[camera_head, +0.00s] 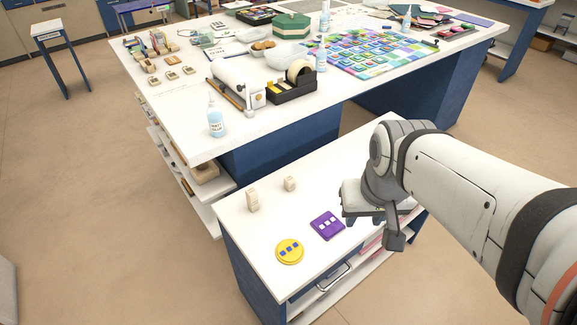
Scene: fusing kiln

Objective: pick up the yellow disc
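The yellow disc (289,252) lies flat on the white top of the low cabinet (262,228), near its front left corner. It has a few small blue squares across its face. My gripper (365,218) hangs over the right part of the cabinet top, to the right of the disc and apart from it. Its fingers are small and partly hidden by its own body, so I cannot tell whether they are open or shut. I see nothing held in it.
A purple square tile (327,225) with pale squares lies between the disc and my gripper. Two small beige blocks, one taller (253,200) and one shorter (290,184), stand behind. The large cluttered worktable (178,127) is beyond. The cabinet top left of the disc is clear.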

